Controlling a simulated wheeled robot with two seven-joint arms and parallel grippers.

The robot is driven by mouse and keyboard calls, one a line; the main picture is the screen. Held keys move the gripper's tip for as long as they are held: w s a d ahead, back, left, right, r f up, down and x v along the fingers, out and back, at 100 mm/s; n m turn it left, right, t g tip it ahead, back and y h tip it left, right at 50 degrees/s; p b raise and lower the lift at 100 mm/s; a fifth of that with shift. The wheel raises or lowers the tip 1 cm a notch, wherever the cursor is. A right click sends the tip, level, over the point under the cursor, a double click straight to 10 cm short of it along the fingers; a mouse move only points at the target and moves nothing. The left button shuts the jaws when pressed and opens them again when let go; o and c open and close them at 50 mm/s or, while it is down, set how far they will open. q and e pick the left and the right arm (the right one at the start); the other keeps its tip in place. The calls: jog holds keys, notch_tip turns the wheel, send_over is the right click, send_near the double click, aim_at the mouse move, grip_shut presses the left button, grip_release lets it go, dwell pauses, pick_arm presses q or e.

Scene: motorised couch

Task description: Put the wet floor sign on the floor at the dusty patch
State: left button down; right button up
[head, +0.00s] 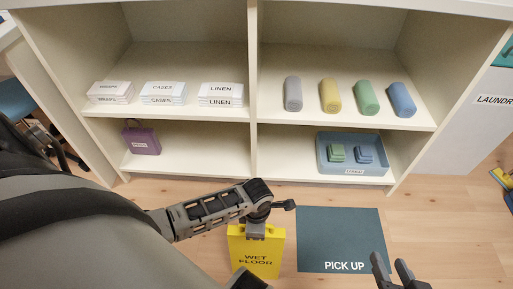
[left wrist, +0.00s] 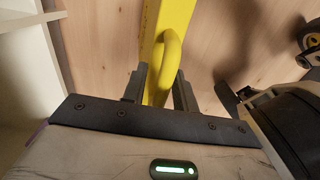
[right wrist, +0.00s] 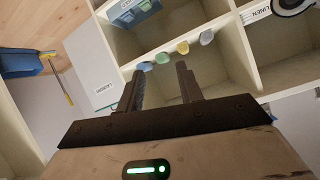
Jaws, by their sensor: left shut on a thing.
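The yellow wet floor sign (head: 257,262) hangs upright below my left gripper (head: 256,229), beside the left edge of the teal mat. In the left wrist view the fingers of my left gripper (left wrist: 160,88) are shut on the sign's yellow handle (left wrist: 171,58). I cannot tell from the head view whether the sign's base touches the floor. My right gripper (head: 393,266) is open and empty over the floor at lower right; its spread fingers also show in the right wrist view (right wrist: 162,85). I cannot make out a dusty patch in any view.
A cream shelf unit (head: 254,120) stands ahead with labelled boxes, rolled towels and a blue tray (head: 330,168). A teal PICK UP mat (head: 340,235) lies on the wooden floor. A laundry bin (head: 460,130) stands at right. Floor right of the mat is clear.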

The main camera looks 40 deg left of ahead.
pick_arm(q)
jog(key=shift+f, duration=0.1)
jog(key=c, duration=1.1)
grip_release()
